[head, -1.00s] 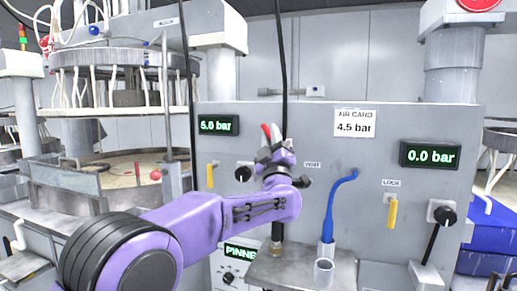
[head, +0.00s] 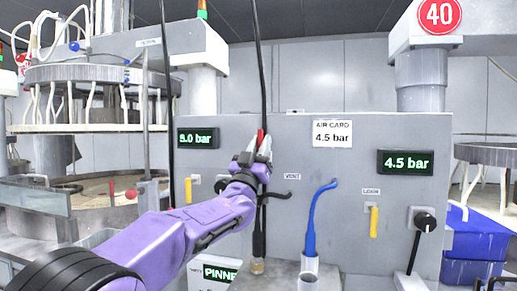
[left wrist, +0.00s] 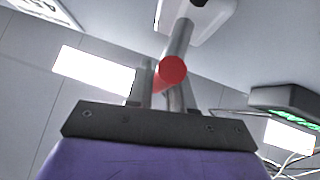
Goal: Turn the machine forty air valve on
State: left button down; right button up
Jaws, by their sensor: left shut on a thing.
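My left gripper (head: 257,158) is at the grey panel (head: 350,160), shut on a red valve handle (head: 261,137) that stands roughly upright. In the left wrist view the red handle's rounded end (left wrist: 172,70) shows between the grey fingers. The valve body is hidden behind my gripper. A red sign with 40 (head: 439,14) hangs at the upper right. The right display (head: 405,162) reads 4.5 bar, and the left display (head: 198,138) seems to read 5.0 bar. The air card (head: 332,133) says 4.5 bar. My right gripper is not in view.
A black cable (head: 258,60) hangs close to my gripper. A blue hose (head: 312,220), two yellow handles (head: 374,222) (head: 188,190) and a black knob (head: 424,220) are on the panel. A round polishing machine (head: 95,80) stands at the left.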

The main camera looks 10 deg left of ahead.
pick_arm(q)
jog(key=shift+f, duration=0.1)
dwell(0.3)
jog(key=c, duration=1.1)
grip_release()
jog(key=b+v, duration=0.4)
jog(key=v, duration=0.3)
jog(key=shift+s+f, duration=0.15)
